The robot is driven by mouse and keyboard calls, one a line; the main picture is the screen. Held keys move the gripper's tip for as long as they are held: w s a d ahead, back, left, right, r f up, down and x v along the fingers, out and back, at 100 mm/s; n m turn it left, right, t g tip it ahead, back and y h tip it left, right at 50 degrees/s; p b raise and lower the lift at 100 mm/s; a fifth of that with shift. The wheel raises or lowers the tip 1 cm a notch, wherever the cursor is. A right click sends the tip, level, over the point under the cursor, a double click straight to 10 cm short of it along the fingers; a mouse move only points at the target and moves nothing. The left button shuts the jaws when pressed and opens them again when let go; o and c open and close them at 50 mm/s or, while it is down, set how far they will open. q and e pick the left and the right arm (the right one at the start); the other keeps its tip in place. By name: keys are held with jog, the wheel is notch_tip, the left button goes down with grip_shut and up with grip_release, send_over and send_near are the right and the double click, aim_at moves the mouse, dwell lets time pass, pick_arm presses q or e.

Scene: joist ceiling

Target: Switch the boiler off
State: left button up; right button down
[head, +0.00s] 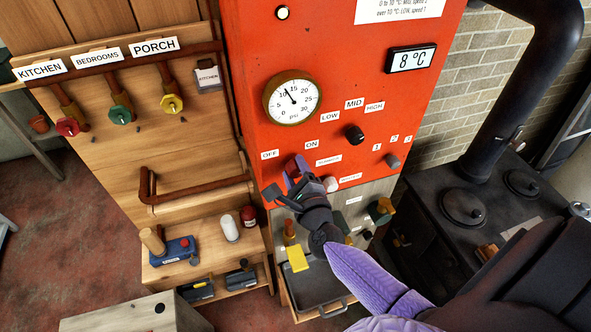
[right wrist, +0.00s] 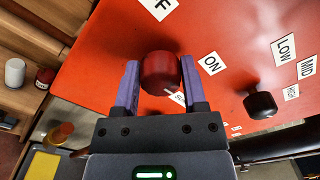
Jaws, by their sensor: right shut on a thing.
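The boiler is a tall orange-red panel (head: 255,60) with a pale grey lower part. A red knob (right wrist: 160,72) stands out from it between the OFF label (head: 270,155) and the ON label (head: 312,143). My right gripper (head: 297,172) is at this knob. In the right wrist view its two purple fingers lie on either side of the knob, shut on it. A pale mark shows by the knob's lower edge; I cannot tell which label the knob points to. My left gripper is not in view.
A round gauge (head: 292,98), a black LOW-MID-HIGH knob (head: 355,134) and an 8 °C display (head: 411,58) are on the panel. Labelled valves (head: 120,114) are at left. A black stove (head: 450,235) stands at right. Small items sit on a wooden shelf (head: 210,240).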

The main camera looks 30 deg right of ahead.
jog(key=n+p, duration=0.1)
jog(key=n, duration=0.3)
jog(key=shift+n, duration=0.4)
jog(key=n+p, duration=0.1)
jog(key=n, duration=0.3)
jog(key=shift+f, duration=0.1)
jog(key=n+p, duration=0.1)
jog(key=n, duration=0.3)
jog(key=shift+n, duration=0.4)
jog(key=shift+f+n+p, duration=0.15)
jog(key=shift+n+p, duration=0.3)
jog(key=shift+n, duration=1.45)
jog(key=shift+c, duration=0.7)
grip_release()
jog(key=shift+s, duration=0.1)
